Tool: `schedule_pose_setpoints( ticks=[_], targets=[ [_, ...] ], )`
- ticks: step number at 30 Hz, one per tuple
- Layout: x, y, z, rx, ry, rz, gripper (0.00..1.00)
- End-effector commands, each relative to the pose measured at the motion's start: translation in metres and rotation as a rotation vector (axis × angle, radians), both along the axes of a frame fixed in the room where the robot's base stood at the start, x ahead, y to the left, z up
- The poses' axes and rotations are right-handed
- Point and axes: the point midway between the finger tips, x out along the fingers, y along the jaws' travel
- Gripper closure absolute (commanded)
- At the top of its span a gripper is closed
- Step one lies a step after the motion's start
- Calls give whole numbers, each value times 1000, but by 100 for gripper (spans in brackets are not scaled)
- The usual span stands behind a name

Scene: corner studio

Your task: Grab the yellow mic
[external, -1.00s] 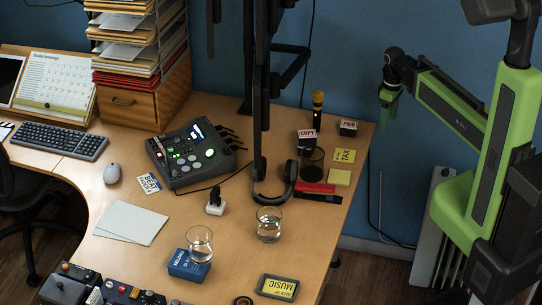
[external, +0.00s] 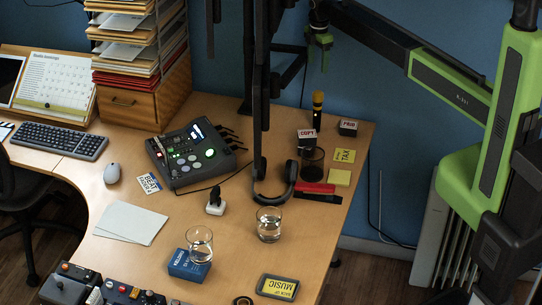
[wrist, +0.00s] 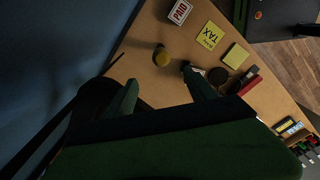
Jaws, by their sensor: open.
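The yellow mic (external: 317,98) stands upright on the desk near its back right edge, with a yellow head and a dark body. Its lower end is partly hidden behind the stamp marked COPY. The mic head appears just beyond the gap between the fingertips.
The COPY stamp (external: 307,136) stands close in front of the mic, and the PAID stamp (external: 348,127) is to its right. A dark vertical stand (external: 261,80) rises to the left. Headphones (external: 275,190) and a water glass (external: 269,224) are nearer the front.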

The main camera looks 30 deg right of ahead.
Motion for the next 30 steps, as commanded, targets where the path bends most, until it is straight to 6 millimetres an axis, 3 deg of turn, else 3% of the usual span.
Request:
schedule_pose_setpoints(
  ticks=[18, 26, 30],
  targets=[
    [-1, -1, -120, 0, 0, -2, 35],
    [-1, -1, -124, 0, 0, -2, 35],
    [-3, -3, -143, 0, 0, -2, 35]
  ],
)
